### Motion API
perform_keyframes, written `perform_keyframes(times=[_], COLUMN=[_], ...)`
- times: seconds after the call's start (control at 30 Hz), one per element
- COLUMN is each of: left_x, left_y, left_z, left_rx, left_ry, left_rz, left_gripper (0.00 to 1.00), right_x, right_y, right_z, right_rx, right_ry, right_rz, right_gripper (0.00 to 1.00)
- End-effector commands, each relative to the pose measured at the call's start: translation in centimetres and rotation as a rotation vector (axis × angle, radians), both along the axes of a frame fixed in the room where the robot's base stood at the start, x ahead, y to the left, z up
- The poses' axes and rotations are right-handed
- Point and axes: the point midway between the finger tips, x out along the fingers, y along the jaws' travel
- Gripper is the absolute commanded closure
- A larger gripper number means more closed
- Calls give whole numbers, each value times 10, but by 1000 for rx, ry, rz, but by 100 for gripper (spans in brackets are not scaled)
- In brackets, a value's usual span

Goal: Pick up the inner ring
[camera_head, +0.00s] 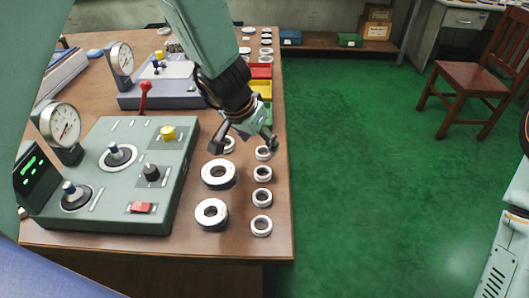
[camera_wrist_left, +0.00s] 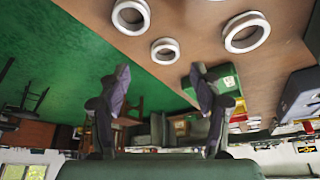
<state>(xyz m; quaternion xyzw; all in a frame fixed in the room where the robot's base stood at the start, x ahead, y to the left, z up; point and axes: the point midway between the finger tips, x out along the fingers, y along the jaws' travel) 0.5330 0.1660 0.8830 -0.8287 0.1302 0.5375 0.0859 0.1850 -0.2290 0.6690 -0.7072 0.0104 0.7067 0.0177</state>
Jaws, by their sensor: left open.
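Smaller white rings stand in a column along the table's right edge in the head view, including a front one (camera_head: 261,234) and one behind it (camera_head: 262,206). Two wider, thicker rings, a near one (camera_head: 201,215) and a farther one (camera_head: 206,177), lie left of them. My left gripper (camera_head: 244,147) is open and empty above the far end of these rings, fingers spread and pointing down; one ring is partly hidden behind it. In the left wrist view, my open left gripper (camera_wrist_left: 161,85) has a small ring (camera_wrist_left: 154,51) beyond its fingertips, apart from them. My right gripper is not in view.
A green control panel (camera_head: 105,205) with knobs and a dial gauge (camera_head: 62,125) fills the table's left part. Red and yellow bins (camera_head: 262,87) stand beyond the gripper. The table (camera_head: 190,240) ends just right of the ring column; green floor lies beyond.

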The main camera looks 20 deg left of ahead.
Motion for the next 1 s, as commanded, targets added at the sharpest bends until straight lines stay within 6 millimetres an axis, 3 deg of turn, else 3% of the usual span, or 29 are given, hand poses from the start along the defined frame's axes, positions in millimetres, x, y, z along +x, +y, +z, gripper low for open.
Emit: perform_keyframes(times=[0.4,0.7,1.0], left_x=[25,28,28], left_y=[-2,-2,-2], left_z=[-46,-48,-47], left_rx=[1,1,1], left_ry=[0,-1,-1], left_rz=[4,4,4], left_gripper=[35,36,61], right_x=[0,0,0], right_y=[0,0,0], right_z=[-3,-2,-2], right_rx=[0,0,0], right_ry=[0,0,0], right_rz=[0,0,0], right_gripper=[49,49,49])
